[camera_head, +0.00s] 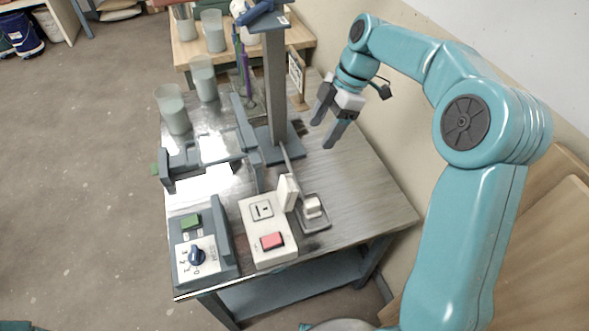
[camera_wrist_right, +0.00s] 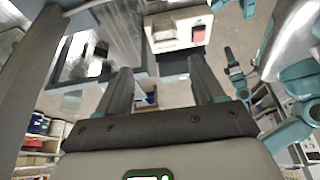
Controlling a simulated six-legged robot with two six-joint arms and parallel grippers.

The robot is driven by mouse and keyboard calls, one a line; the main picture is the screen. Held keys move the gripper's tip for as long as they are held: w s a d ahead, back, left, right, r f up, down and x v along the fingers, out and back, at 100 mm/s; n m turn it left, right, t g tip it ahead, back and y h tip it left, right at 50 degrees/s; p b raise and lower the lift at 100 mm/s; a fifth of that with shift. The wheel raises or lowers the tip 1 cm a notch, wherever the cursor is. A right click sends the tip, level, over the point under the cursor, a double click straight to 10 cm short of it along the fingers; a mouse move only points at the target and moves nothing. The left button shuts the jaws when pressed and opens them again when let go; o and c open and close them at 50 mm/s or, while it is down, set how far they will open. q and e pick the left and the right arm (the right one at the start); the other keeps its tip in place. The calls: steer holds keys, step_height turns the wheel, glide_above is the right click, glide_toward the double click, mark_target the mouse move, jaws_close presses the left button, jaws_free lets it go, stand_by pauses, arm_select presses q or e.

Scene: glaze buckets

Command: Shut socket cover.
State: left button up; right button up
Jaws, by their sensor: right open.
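A white box (camera_head: 279,256) with a dark-slotted socket (camera_head: 262,210) and a red button (camera_head: 271,241) sits near the table's front edge. A white flap, seemingly the socket cover (camera_head: 287,193), stands raised at the box's right edge, so the socket face is uncovered. My right gripper (camera_head: 326,130) is open and empty, above the table behind and to the right of the flap, clear of it. In the right wrist view its two fingers (camera_wrist_right: 161,85) are spread, with the white box (camera_wrist_right: 165,38) beyond them. My left gripper (camera_wrist_right: 233,66) seems to show there, small; its jaws are unclear.
A grey control box (camera_head: 215,215) with a green button and blue knob stands left of the white box. A grey holder (camera_head: 315,222) with a white block lies to its right. A grey upright post (camera_head: 276,90) rises behind. The table's right side is clear.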

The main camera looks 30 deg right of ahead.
glide_toward(294, 184)
steer(key=x, duration=0.7)
steer(key=shift+a+f, duration=0.1)
steer(key=shift+f, duration=0.2)
steer(key=shift+w+f, duration=0.1)
steer(key=shift+w, duration=0.05)
jaws_close()
